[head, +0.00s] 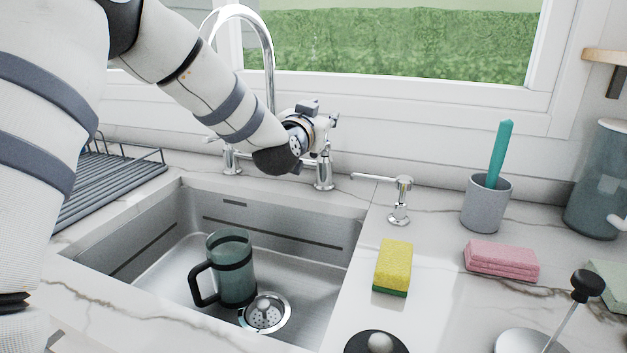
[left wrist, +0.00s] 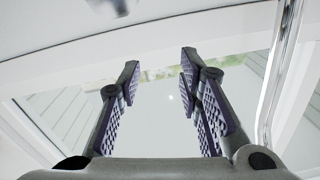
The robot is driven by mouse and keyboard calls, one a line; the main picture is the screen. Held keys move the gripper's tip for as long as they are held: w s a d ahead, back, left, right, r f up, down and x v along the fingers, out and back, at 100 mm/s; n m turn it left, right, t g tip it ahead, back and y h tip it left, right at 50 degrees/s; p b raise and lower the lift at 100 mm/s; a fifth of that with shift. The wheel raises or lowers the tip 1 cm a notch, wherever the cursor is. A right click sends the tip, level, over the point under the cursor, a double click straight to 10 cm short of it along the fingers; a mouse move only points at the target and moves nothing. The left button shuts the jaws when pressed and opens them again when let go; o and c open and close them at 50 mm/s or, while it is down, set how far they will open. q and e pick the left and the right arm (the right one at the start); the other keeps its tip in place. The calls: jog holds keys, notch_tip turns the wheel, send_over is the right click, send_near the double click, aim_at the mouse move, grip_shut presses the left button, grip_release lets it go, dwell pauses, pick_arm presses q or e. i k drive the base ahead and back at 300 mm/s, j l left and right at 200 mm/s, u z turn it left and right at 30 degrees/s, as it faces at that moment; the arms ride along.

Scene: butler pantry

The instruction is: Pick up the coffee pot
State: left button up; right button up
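The coffee pot (head: 234,268) is a teal-tinted glass vessel with black bands and a black handle on its left side. It stands upright in the sink beside the drain. My left gripper (head: 318,121) is above the back edge of the sink near the faucet, well apart from the pot and higher than it. In the left wrist view my left gripper (left wrist: 160,75) has its two padded fingers spread with nothing between them. The pot does not show in that view. My right gripper is not in view.
The steel sink (head: 137,236) has walls around the pot. A tall faucet (head: 270,60) stands behind it. A soap dispenser (head: 400,200), yellow sponge (head: 393,265), pink sponge (head: 501,260), grey cup (head: 487,205) and black-knobbed plunger (head: 587,287) are on the right counter. A dish rack (head: 110,185) is left.

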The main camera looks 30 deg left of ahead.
aim_at(230, 260)
jog(key=k+l, duration=0.2)
jog(key=k, duration=0.3)
jog(key=k+l, duration=0.15)
jog(key=k, duration=0.3)
jog(key=k+l, duration=0.2)
jog(key=k, duration=0.3)
